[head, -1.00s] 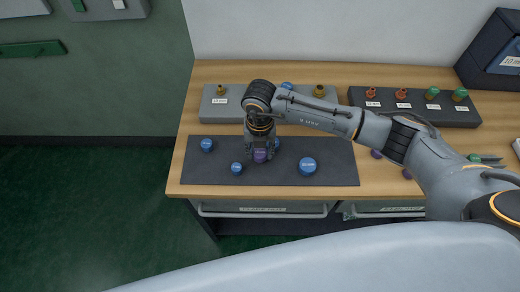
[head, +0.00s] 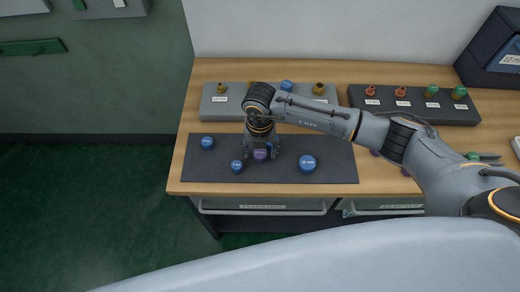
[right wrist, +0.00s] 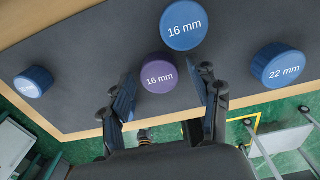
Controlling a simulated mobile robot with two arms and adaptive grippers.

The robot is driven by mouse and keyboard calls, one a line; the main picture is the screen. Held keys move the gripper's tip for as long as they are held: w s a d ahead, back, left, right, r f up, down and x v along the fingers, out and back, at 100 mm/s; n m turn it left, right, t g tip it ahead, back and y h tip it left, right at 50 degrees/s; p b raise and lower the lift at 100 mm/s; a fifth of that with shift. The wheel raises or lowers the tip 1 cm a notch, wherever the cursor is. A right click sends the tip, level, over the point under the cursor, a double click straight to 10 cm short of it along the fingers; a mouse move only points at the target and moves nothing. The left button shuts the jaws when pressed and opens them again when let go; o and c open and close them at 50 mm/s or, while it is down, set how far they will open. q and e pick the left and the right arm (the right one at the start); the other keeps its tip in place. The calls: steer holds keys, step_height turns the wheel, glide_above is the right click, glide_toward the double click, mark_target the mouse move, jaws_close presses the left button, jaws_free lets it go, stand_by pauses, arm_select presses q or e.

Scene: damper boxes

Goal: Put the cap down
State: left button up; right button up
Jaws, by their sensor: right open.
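The purple cap (head: 260,154), marked 16 mm, sits on the dark grey mat (head: 335,175). It also shows in the right wrist view (right wrist: 159,76), between and just past my fingertips. My right gripper (head: 260,156) points down over it and is open. Its fingers stand apart on either side of the cap, with gaps that show in the right wrist view (right wrist: 166,92). My left gripper is not in view.
Blue caps stand on the mat left (head: 207,143), front left (head: 237,167) and right (head: 308,163) of the purple one. Behind are a light grey fitting block (head: 211,112) and a dark one (head: 418,115). The mat's front right is clear.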

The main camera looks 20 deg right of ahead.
mark_target(260, 153)
step_height(260, 153, up, 12)
steer(key=b, duration=0.3)
stand_by(0.5)
